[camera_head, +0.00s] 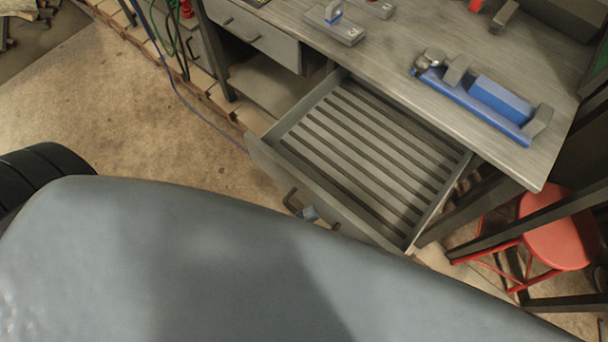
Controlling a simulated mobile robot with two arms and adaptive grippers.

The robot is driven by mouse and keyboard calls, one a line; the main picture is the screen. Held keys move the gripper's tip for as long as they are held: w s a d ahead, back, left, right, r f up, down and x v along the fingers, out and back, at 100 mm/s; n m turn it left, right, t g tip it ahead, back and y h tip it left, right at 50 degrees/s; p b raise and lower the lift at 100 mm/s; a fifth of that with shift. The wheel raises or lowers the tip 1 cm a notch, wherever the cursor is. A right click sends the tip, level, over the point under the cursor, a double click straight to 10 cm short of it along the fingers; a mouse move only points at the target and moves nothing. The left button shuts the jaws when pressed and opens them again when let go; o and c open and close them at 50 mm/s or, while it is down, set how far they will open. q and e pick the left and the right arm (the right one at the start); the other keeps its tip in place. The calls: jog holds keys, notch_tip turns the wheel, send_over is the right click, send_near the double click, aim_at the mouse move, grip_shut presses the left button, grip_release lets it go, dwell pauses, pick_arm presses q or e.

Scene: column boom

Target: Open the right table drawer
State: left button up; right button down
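The right table drawer (262,158) is pulled far out from under the grey table (400,62). Its slatted inside shows and looks empty. Its dark handle (290,199) is on the front face, partly hidden by my grey body in the foreground. A small blue-grey tip of my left gripper (311,213) shows at the handle. The rest of that gripper is hidden, so I cannot tell whether it is open or shut, or whether it touches the handle. My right gripper is not in view.
The left drawer (250,35) is shut. A red stool (560,230) stands at the right. Blue cable crosses the left floor, otherwise mostly bare.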

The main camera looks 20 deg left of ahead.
pick_arm(q)
jog(key=v, duration=1.2)
dwell(0.3)
